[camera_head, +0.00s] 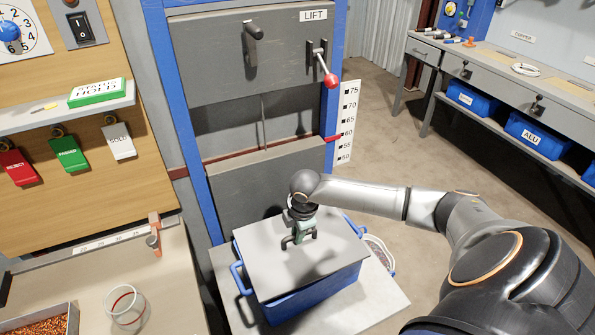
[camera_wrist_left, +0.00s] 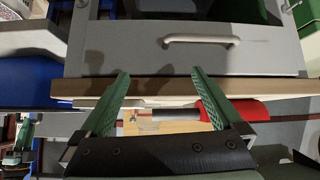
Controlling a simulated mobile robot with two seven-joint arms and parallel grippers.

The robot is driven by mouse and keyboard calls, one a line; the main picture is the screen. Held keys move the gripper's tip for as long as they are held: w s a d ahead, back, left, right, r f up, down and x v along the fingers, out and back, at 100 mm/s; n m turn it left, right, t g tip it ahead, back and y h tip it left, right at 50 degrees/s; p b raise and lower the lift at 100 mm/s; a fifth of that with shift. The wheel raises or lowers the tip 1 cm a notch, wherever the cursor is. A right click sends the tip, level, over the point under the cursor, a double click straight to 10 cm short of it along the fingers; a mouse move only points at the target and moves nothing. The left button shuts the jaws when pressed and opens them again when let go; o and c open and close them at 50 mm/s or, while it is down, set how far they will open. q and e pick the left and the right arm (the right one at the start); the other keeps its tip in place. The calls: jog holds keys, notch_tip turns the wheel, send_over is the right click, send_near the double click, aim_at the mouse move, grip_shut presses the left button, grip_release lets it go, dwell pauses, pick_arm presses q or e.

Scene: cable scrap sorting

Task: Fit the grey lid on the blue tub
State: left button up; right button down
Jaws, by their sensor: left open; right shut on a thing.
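The blue tub (camera_head: 312,300) stands on a light grey surface below the lift, with blue handles at its sides. The flat grey lid (camera_head: 275,265) lies over the tub's top and covers its opening. I cannot tell if its edges sit fully on the rim. My right gripper (camera_head: 299,237) comes down from above and is shut on the lid's dark handle near the middle of the lid. My left gripper is outside the head view. In the left wrist view the left gripper (camera_wrist_left: 160,74) has its green fingers spread, with nothing held between them.
The lift frame with a red-knobbed lever (camera_head: 331,80) rises behind the tub. A clear cup (camera_head: 125,305) and a tray of copper bits (camera_head: 42,325) are on the left bench. A grey drawer front with a pale handle (camera_wrist_left: 201,39) lies ahead of the left gripper.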

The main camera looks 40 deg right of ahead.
aim_at(301, 252)
jog(key=shift+s+a+f, duration=0.15)
jog(key=shift+s+f, duration=0.15)
jog(key=shift+f, duration=0.1)
jog(key=c, duration=1.1)
grip_release()
jog(key=shift+w, duration=0.1)
jog(key=o, duration=0.4)
jog(key=shift+w+r, duration=0.1)
jog(key=shift+r, duration=0.05)
jog(key=shift+c, duration=0.2)
jog(key=d+p+v, duration=0.1)
jog(key=v, duration=1.1)
jog(key=shift+a+r, duration=0.25)
jog(key=shift+a, duration=0.1)
